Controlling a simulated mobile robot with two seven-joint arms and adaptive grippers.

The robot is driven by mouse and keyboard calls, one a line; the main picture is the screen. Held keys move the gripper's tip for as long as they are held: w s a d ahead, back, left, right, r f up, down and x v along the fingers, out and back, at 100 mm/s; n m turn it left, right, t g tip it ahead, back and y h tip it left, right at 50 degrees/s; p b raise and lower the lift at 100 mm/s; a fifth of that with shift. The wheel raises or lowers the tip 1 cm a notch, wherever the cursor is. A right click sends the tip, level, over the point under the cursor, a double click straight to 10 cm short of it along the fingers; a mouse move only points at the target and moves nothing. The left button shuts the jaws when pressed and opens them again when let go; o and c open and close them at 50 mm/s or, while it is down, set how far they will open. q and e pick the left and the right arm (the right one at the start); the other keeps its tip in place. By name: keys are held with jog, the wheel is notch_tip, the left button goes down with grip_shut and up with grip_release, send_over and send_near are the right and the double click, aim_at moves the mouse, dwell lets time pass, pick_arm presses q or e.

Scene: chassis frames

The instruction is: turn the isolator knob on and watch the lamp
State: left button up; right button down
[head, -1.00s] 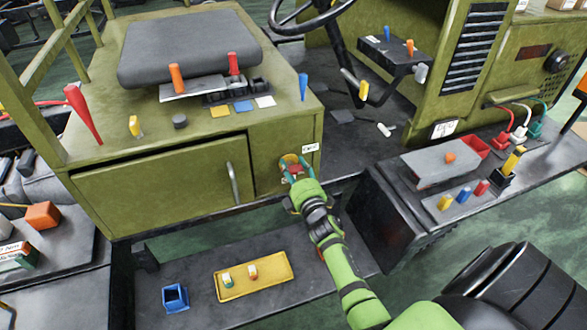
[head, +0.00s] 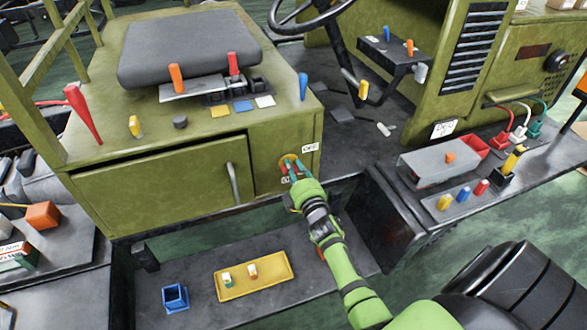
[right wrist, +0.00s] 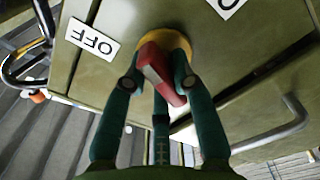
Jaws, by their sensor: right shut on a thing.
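The isolator knob, a red handle on a yellow round base (head: 288,160), sits on the green cabinet's front, right of the door. My right gripper (head: 293,167) is shut on it, with teal fingers on both sides. In the right wrist view the red handle (right wrist: 160,74) stands slanted between the fingers (right wrist: 157,85). An OFF label (head: 310,147) is beside the knob, and shows upside down in the right wrist view (right wrist: 93,39). A second label (head: 286,181) is partly hidden by the gripper. I cannot pick out the lamp with certainty. My left gripper is out of view.
A door handle (head: 233,183) projects just left of the knob. Below is a dark shelf with a yellow tray (head: 230,291) and a blue holder (head: 175,297). A grey box (head: 437,160) stands on the right bench. Levers stand on the cabinet top.

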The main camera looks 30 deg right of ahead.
jog(key=m, duration=0.7)
jog(key=shift+d+p, duration=0.15)
jog(key=shift+p, duration=0.2)
jog(key=m, duration=0.6)
jog(key=shift+f+m, duration=0.1)
jog(key=shift+m, duration=0.2)
jog(key=c, duration=1)
grip_release()
jog(key=shift+c, duration=0.2)
jog(key=shift+s+f, duration=0.1)
jog(key=shift+s, duration=0.05)
jog(key=shift+s+f, duration=0.1)
jog(key=shift+s, duration=0.2)
jog(key=v, duration=1.1)
